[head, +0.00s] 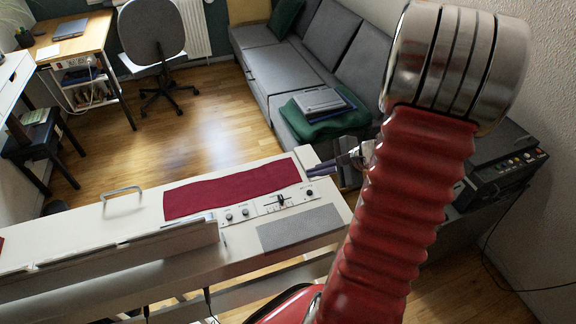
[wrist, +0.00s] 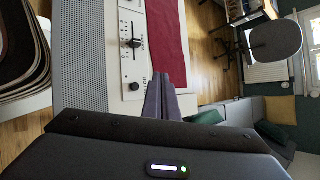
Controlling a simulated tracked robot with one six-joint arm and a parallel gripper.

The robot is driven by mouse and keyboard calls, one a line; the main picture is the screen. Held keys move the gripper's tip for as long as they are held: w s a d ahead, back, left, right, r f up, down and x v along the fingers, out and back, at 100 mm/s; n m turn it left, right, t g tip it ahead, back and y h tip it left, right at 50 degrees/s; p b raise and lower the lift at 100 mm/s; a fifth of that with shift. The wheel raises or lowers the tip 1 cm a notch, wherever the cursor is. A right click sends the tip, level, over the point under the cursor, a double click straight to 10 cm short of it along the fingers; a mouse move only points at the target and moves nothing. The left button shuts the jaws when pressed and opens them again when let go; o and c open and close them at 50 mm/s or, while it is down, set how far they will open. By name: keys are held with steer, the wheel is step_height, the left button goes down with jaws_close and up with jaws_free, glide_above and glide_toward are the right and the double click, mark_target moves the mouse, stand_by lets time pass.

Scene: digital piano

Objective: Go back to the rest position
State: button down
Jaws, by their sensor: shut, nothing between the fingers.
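My gripper (head: 323,170) shows in the head view just past the right end of the piano, beside its control panel. Part of it is hidden behind my red arm. In the wrist view my gripper (wrist: 162,82) has its two dark fingers together, with nothing between them. The white digital piano (head: 255,259) lies across the lower left of the head view. A dark red cloth (head: 230,190) lies flat on its top, next to the control panel (head: 265,205) with knobs and a slider. The panel also shows in the wrist view (wrist: 132,65), close to the fingers.
A grey sofa (head: 275,75) stands behind, with a green cloth (head: 322,122) and a device on it. A black printer-like machine (head: 500,165) is at the right. A desk (head: 75,40) and office chair (head: 152,35) are at the back left. Wooden floor (head: 205,110) between them is clear.

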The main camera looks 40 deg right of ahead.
steer(key=shift+n+g+y, duration=0.4)
steer(key=shift+n+g, duration=0.5)
steer(key=s+a, duration=0.1)
steer(key=s+a+f, duration=0.1)
steer(key=s, duration=0.1)
steer(key=shift+s+a+f, duration=0.15)
steer(key=shift+a+f, duration=0.05)
steer(key=s+a+r+n+h, duration=0.2)
steer(key=a+r+n, duration=0.8)
steer(key=a, duration=0.2)
steer(key=s+a+r+n+g+h, duration=0.1)
steer(key=s+a+r+n+h, duration=0.1)
steer(key=a+r+n, duration=0.8)
steer(key=s+a+r, duration=0.1)
steer(key=a, duration=0.2)
steer(key=shift+s+a+h, duration=0.15)
steer(key=shift+s+h, duration=0.15)
steer(key=shift+s, duration=0.05)
steer(key=c, duration=2.5)
jaws_free()
